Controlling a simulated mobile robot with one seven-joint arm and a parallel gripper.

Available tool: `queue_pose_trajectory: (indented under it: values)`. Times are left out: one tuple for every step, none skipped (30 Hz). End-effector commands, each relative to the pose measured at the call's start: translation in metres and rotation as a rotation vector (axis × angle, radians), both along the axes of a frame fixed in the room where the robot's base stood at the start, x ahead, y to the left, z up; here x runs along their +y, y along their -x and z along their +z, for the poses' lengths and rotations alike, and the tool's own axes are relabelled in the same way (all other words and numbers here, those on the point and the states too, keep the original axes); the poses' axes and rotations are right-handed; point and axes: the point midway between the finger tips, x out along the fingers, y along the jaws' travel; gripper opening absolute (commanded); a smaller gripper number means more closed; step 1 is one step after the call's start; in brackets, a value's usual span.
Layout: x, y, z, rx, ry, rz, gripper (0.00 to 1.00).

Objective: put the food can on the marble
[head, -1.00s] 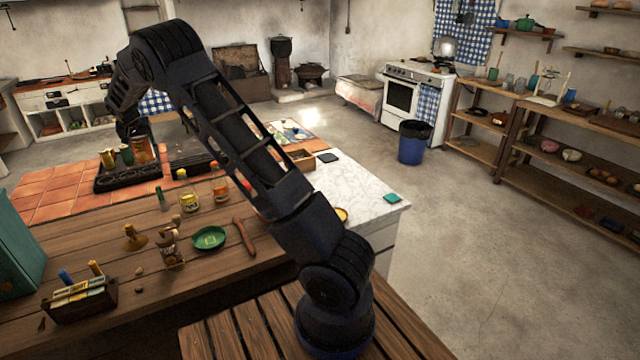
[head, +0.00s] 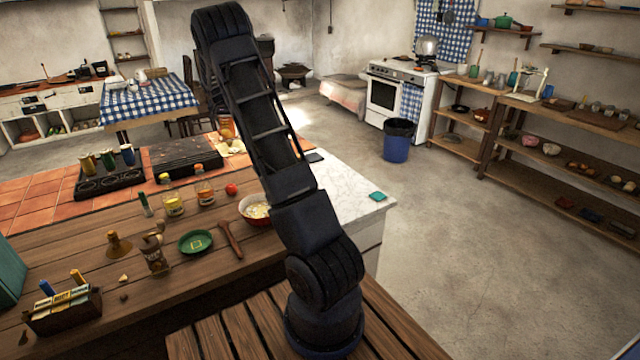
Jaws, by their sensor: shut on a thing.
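The food can (head: 227,127), orange-brown, shows in part beside my raised arm, above the back of the counter. My gripper (head: 222,117) is mostly hidden behind my arm link and is shut on the can. The marble (head: 345,187) is a white, grey-veined counter top to the right of my arm. Its left part is hidden by the arm. The can is apart from its visible part, to the left and farther back.
On the marble lie a teal square (head: 377,196) and a dark flat square (head: 314,157); bare marble lies between them. A red bowl (head: 255,211), a tomato (head: 231,189), jars (head: 173,205) and a green plate (head: 195,242) stand on the wooden counter. A black rack (head: 108,180) holds several cans.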

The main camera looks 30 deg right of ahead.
Motion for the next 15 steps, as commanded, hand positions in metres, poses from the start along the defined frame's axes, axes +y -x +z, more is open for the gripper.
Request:
queue_pose_trajectory:
  values:
    - [-0.024, 0.005, 0.001, -0.001, 0.000, -0.026, 0.27]
    - [-0.037, 0.008, 0.001, -0.001, 0.000, -0.039, 0.27]
    - [-0.053, 0.011, 0.001, -0.001, 0.000, -0.056, 0.27]
    - [-0.066, 0.015, 0.002, -0.001, 0.000, -0.070, 0.27]
    - [-0.077, 0.018, 0.002, -0.001, 0.000, -0.083, 0.27]
    - [-0.094, 0.023, 0.001, -0.001, 0.000, -0.101, 0.27]
    - [-0.106, 0.027, 0.001, -0.001, -0.001, -0.114, 0.27]
    - [-0.118, 0.031, 0.001, 0.000, 0.000, -0.128, 0.27]
    - [-0.134, 0.036, 0.001, 0.000, 0.000, -0.145, 0.27]
    - [-0.147, 0.041, 0.001, 0.000, 0.000, -0.159, 0.27]
    - [-0.158, 0.045, 0.001, -0.001, 0.000, -0.172, 0.27]
    - [-0.174, 0.051, 0.001, -0.002, 0.000, -0.190, 0.27]
    - [-0.185, 0.056, 0.001, -0.002, -0.001, -0.203, 0.27]
    - [-0.198, 0.062, 0.001, -0.002, 0.000, -0.217, 0.27]
    - [-0.212, 0.069, 0.001, -0.001, -0.001, -0.235, 0.27]
